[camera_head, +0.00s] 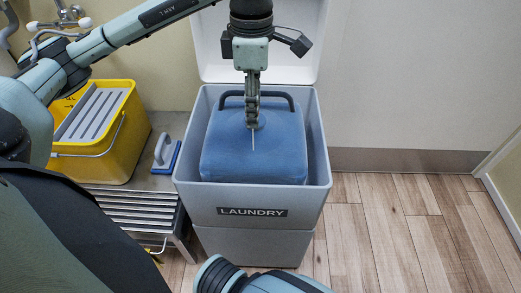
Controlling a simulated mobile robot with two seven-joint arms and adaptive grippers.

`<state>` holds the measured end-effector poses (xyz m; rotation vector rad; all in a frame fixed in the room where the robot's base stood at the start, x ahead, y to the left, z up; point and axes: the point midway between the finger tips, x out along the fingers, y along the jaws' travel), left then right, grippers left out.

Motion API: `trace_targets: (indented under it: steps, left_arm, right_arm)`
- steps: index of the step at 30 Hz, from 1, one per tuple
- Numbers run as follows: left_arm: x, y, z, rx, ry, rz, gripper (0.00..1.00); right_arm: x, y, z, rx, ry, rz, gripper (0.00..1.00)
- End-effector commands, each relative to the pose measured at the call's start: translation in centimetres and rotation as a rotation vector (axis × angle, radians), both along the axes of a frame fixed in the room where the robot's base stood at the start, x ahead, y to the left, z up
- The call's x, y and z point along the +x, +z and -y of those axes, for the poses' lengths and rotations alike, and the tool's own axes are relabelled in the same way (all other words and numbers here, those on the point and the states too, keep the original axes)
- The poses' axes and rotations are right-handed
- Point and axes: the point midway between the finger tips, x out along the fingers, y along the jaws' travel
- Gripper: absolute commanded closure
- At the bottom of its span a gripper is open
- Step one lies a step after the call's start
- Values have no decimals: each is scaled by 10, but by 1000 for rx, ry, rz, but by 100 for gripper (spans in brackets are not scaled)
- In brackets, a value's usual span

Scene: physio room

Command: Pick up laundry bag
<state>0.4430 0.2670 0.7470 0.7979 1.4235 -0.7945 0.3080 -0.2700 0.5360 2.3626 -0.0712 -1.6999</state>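The laundry bag (275,160) is a blue, rounded bag with a dark arched handle. It sits inside the open grey laundry bin (250,218), whose front carries a "LAUNDRY" label. My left gripper (253,128) points down over the bag, in front of the handle's middle as seen from my head. Its fingers are seen edge-on, so I cannot tell whether they are open or shut, or whether they touch the bag or handle. My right gripper is not in view; only part of my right arm shows at the bottom.
The bin's white lid (212,45) stands raised at the back against the wall. A yellow bucket (128,140) and a blue-and-white brush (166,152) sit on a metal bench (178,122) to the left. Wooden floor (400,235) is clear on the right.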

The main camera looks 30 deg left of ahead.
Motion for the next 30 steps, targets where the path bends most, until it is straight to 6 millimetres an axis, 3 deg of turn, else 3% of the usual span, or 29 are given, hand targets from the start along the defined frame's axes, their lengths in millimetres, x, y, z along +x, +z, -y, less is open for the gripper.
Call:
trace_targets:
  steps: [12, 22, 30]
  left_arm:
    - [2, -56, -4, -2, 1, -2, 60]
    - [3, -64, -4, -3, 1, 2, 60]
    - [3, -64, -4, -3, 1, 2, 92]
  right_arm:
    - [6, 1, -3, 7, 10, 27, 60]
    - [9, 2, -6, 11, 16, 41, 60]
    - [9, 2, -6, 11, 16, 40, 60]
